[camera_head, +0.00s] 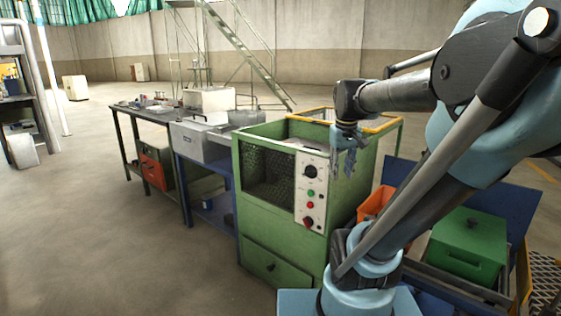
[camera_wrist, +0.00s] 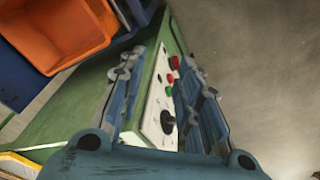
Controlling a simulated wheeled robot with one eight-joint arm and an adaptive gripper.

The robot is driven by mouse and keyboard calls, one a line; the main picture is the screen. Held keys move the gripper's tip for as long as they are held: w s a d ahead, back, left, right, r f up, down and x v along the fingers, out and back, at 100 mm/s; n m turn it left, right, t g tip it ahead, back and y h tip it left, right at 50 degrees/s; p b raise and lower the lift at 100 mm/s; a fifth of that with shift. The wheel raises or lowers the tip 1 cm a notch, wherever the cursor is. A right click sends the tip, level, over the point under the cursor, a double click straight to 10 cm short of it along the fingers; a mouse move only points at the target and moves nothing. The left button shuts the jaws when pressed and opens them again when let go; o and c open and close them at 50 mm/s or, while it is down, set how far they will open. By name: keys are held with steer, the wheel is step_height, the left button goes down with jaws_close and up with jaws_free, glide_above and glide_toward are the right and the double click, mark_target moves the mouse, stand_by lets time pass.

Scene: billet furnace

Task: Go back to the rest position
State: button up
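My gripper (camera_head: 347,160) hangs at the end of my arm, pointing down in front of the green furnace cabinet (camera_head: 270,235), near the top of its control panel. In the wrist view my gripper (camera_wrist: 160,78) has its two blue fingers spread apart with nothing between them. Beyond the fingers the white control panel (camera_wrist: 158,100) shows, with a black knob and red and green buttons. The panel also shows in the head view (camera_head: 311,190). Whether the fingers touch the cabinet I cannot tell.
An orange bin (camera_wrist: 60,30) lies beside the cabinet; it also shows in the head view (camera_head: 376,203). A green box (camera_head: 468,243) stands at the right. A yellow rail (camera_head: 383,125) runs behind the cabinet. A workbench (camera_head: 150,115) stands at the left. The floor at front left is clear.

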steer(key=s+f+m, duration=0.2)
steer(key=s+f, duration=1)
steer(key=f, duration=0.2)
steer(key=shift+s+a+f, duration=0.3)
steer(key=shift+s+f, duration=0.05)
steer(key=shift+w+f, duration=0.2)
steer(key=shift+w, duration=0.3)
steer(key=shift+o, duration=0.3)
steer(key=shift+d, duration=0.1)
